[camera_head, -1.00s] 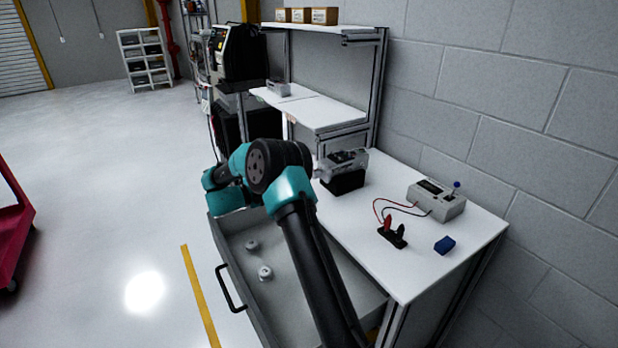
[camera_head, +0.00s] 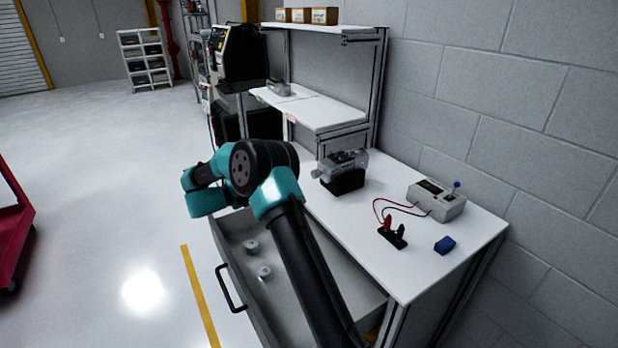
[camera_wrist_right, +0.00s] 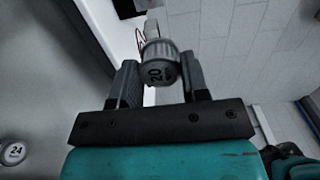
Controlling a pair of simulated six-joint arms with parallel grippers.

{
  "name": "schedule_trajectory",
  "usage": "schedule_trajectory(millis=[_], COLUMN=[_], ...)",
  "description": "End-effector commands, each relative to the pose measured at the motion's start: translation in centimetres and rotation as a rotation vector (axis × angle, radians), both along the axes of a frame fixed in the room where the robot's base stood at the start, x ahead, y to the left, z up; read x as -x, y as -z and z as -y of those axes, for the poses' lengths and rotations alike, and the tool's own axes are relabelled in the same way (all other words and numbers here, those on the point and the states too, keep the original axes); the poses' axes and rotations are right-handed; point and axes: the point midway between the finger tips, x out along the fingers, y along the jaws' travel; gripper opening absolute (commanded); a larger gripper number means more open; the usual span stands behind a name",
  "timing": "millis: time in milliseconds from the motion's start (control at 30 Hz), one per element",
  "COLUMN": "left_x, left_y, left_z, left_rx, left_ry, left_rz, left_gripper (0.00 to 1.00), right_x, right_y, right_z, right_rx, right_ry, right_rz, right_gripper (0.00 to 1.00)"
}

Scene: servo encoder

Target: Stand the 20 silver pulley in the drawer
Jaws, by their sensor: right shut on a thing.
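In the right wrist view, the silver pulley marked 20 (camera_wrist_right: 158,72) is held between the two dark fingers of my right gripper (camera_wrist_right: 160,66), which is shut on it. Its marked face is turned toward the wrist camera. In the head view, my right arm's links hide the gripper and this pulley. The open grey drawer (camera_head: 277,302) is below the arm, partly covered by it. Two other pulleys stand apart in it, one farther back (camera_head: 251,247) and one nearer (camera_head: 264,273). My left gripper is not in view.
A pulley marked 24 (camera_wrist_right: 14,153) shows at the wrist view's left edge. On the white table (camera_head: 400,283) are a black-and-silver device (camera_head: 343,173), a grey box with leads (camera_head: 437,200), clips (camera_head: 392,234) and a blue block (camera_head: 445,245). The drawer's handle (camera_head: 230,290) faces left.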

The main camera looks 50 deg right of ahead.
Motion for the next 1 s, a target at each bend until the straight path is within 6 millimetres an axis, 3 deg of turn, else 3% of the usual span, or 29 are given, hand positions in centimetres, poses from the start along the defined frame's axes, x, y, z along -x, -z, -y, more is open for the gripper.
schedule_trajectory(millis=[433,1000], left_x=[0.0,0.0], left_y=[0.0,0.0], left_z=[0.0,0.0], left_rx=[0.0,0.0], left_ry=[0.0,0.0], left_rz=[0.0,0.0], left_gripper=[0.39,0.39], right_x=[-0.02,0.04], right_y=[-0.17,-0.15], right_z=[-0.07,0.05], right_rx=[-0.032,-0.587], right_ry=[0.001,0.003], right_rz=[0.012,0.203], right_gripper=[0.19,0.19])
